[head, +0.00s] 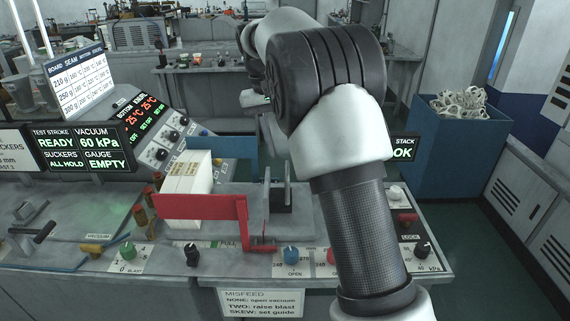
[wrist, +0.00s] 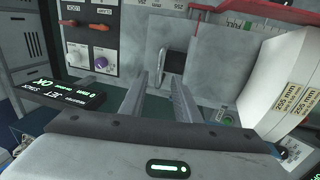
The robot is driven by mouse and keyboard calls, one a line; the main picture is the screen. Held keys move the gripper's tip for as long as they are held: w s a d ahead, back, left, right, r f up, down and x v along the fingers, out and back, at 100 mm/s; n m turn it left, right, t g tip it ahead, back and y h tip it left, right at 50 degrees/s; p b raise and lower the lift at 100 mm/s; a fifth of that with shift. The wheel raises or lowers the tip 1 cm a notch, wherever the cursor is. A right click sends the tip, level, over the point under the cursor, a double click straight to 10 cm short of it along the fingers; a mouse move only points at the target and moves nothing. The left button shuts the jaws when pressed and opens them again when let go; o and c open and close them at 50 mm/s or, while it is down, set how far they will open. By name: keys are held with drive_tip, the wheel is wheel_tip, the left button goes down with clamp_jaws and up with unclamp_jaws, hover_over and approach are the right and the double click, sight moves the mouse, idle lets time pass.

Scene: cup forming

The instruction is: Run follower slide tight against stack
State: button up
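The white stack of blanks (head: 188,172) stands behind the red guide (head: 200,207) in the head view. In the wrist view the stack (wrist: 275,90) is at the right, with size labels on its side. A small dark upright piece (wrist: 172,62), seemingly the follower slide, stands on the grey deck. It also shows in the head view (head: 279,198), right of the stack with a gap between. My gripper (wrist: 160,78) has its two grey fingers apart, with nothing held between them. The dark piece is just beyond the fingertips; contact cannot be told.
The red guide runs along the near side of the stack. Control knobs (head: 291,252) line the front edge. The screens (head: 83,146) read READY, 60 kPa, ALL HOLD and gauge EMPTY. The stack display (head: 402,149) reads OK. A blue bin (head: 440,150) stands at the right.

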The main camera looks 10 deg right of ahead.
sight(287, 167)
drive_tip(key=f, duration=0.2)
drive_tip(key=d+f, duration=0.1)
drive_tip(key=f, duration=0.2)
drive_tip(key=shift+s, duration=0.1)
clamp_jaws()
